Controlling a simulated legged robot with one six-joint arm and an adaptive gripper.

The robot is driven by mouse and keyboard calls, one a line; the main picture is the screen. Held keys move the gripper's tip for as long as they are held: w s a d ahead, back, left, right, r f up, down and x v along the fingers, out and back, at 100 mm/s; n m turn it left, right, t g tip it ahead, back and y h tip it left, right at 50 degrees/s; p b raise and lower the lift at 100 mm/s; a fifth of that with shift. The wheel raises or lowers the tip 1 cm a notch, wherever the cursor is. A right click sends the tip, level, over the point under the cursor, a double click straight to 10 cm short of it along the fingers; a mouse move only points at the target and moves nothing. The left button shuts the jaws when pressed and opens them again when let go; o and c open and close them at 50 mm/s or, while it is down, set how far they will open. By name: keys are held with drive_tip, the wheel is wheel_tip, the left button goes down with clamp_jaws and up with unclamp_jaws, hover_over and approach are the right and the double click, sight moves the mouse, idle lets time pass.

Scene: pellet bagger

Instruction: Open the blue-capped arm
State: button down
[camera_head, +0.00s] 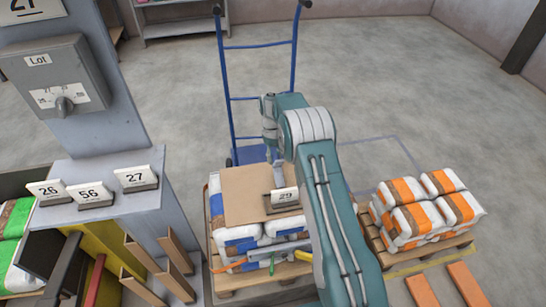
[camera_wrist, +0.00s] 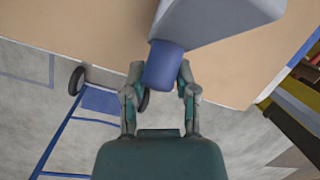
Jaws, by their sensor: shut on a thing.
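In the wrist view a blue cap (camera_wrist: 164,66) sits on the end of a pale grey tapering body (camera_wrist: 215,18), over a tan board. The two fingers of my gripper (camera_wrist: 161,75) stand on either side of the blue cap and are shut on it. In the head view my gripper (camera_head: 278,168) points down over the tan board (camera_head: 246,190), close behind a number card 29 (camera_head: 284,197). My own arm comes up from the bottom and hides part of this area. The blue cap cannot be made out in the head view.
The board lies on blue-and-white bags (camera_head: 238,233) on a pallet. A blue hand truck (camera_head: 258,98) stands behind. Orange-striped bags (camera_head: 428,205) are to the right. A grey post with cards 26, 56 and 27 (camera_head: 137,178) stands left, beside wooden uprights (camera_head: 175,283). Open floor lies behind.

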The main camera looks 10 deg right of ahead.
drive_tip(key=shift+d+f, duration=0.1)
drive_tip(key=shift+d, duration=0.25)
drive_tip(key=shift+c, duration=2)
unclamp_jaws()
drive_tip(key=shift+d, duration=0.15)
drive_tip(key=shift+a+r, duration=0.2)
drive_tip(key=v, duration=1.1)
drive_tip(key=shift+w+r, duration=0.25)
drive_tip(key=shift+s+d, duration=0.1)
